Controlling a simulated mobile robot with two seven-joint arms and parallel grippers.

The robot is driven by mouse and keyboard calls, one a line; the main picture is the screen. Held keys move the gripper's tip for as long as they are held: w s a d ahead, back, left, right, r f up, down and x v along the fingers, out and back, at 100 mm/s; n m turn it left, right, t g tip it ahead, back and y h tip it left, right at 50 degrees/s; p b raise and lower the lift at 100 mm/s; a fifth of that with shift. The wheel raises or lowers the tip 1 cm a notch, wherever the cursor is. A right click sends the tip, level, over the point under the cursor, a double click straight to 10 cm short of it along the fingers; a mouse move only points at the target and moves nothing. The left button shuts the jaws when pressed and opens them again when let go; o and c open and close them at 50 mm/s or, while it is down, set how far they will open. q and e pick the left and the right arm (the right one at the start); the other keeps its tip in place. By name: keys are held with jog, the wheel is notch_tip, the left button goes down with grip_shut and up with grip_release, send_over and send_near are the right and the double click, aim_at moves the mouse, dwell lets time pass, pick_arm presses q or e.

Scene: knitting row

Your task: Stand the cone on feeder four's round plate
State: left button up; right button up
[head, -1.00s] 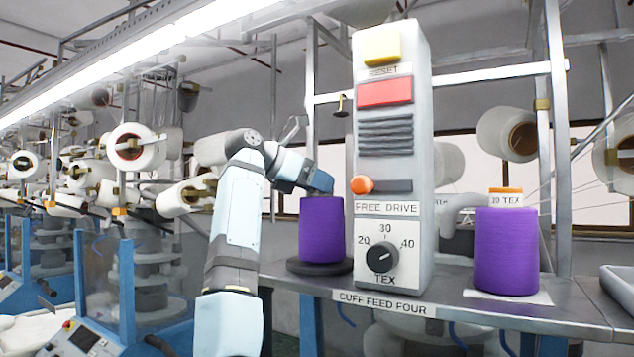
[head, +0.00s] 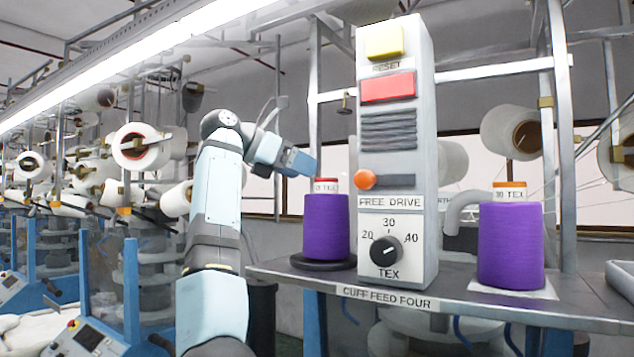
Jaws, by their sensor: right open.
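A purple cone (head: 326,224) with a red-rimmed top and a partly hidden TEX label stands upright on the dark round plate (head: 318,264), on the shelf left of the feeder box (head: 398,130). The shelf edge reads CUFF FEED FOUR. My right gripper (head: 309,166) is open and empty, just above and left of the cone's top. It looks apart from the cone, though the gap is small. A second purple cone (head: 511,246) with an orange-rimmed TEX label stands upright on a white square at the right. My left gripper is not in view.
A curved grey pipe (head: 460,208) lies behind the right cone. A grey tray (head: 620,280) sits at the far right.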

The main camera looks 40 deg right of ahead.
jog(key=v, duration=0.6)
jog(key=shift+a+b, duration=0.2)
jog(key=shift+b, duration=0.1)
jog(key=shift+w+r, duration=0.1)
jog(key=shift+r, duration=0.05)
